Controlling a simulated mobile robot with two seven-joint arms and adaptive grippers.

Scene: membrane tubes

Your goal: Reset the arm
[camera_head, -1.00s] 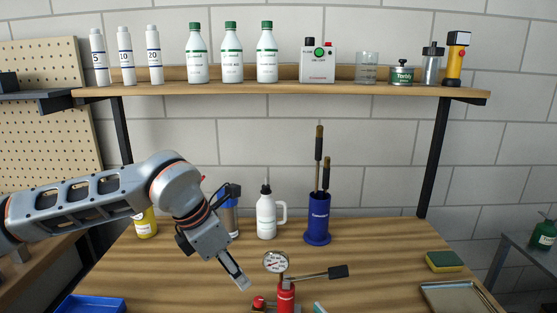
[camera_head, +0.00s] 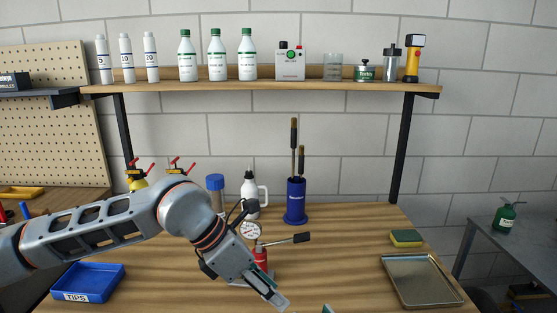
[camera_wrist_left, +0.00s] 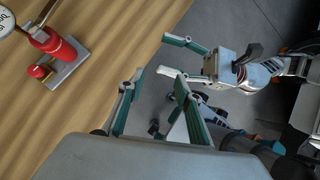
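My left gripper (camera_head: 275,299) hangs over the front of the wooden table in the head view, pointing down and to the right, holding nothing. In the left wrist view its two teal-backed fingers (camera_wrist_left: 159,80) stand apart with nothing between them. My right gripper (camera_wrist_left: 168,55) shows in that view beyond the table edge, its fingers apart and empty. Only a teal tip of it (camera_head: 327,308) shows at the bottom of the head view. A red pump with a gauge (camera_head: 261,256) stands just behind my left gripper, partly hidden by it.
A blue tips tray (camera_head: 113,275) lies at the table's left and a metal tray (camera_head: 426,297) at its right, with a sponge (camera_head: 406,238) behind. A blue brush holder (camera_head: 295,203) and a white bottle (camera_head: 249,197) stand at the back. Bottles line the shelf (camera_head: 270,88).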

